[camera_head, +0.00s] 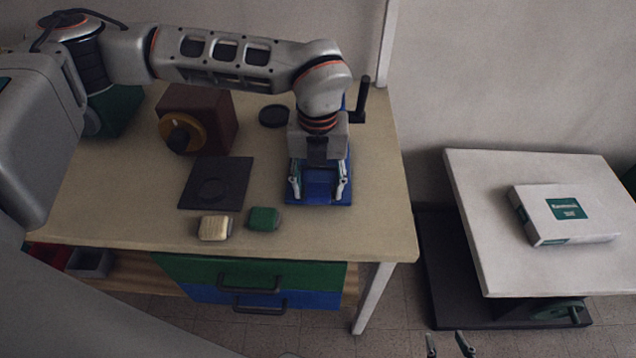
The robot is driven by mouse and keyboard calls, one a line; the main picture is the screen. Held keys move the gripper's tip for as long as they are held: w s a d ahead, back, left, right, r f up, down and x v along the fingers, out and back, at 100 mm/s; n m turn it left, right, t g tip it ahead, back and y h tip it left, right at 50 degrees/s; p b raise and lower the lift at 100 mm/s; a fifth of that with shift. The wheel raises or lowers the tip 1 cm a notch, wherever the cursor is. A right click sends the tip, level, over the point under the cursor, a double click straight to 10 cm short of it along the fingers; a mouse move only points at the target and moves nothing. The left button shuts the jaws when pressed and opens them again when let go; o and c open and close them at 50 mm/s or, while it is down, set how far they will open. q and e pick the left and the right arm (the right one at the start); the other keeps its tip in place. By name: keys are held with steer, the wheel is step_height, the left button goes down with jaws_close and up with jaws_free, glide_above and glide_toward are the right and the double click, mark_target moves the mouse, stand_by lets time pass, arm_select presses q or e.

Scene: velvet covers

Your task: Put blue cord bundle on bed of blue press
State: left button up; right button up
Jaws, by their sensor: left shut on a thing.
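The blue press (347,168) stands at the right of the workbench, with a black lever upright behind it. My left gripper (319,192) points down over the press bed, its fingers on either side of a blue block-like piece, the blue cord bundle (319,183). The gripper is shut on it. Blue on blue, I cannot tell whether the bundle touches the bed. The gripper and wrist hide the back of the press. My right gripper (449,345) shows only its fingertips at the bottom edge, apart and empty, away from the bench.
A cream bundle (214,228) and a green bundle (263,218) lie near the bench's front edge. A dark square plate (216,183), a brown box with a knob (207,118) and a black disc (273,116) are behind. A white lift table (480,200) with a box (565,213) stands right.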

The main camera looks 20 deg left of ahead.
arm_select(q)
steer(key=o, duration=0.9)
steer(key=shift+o, duration=0.3)
arm_select(e)
steer(key=shift+w+r, duration=0.25)
steer(key=shift+w, duration=0.2)
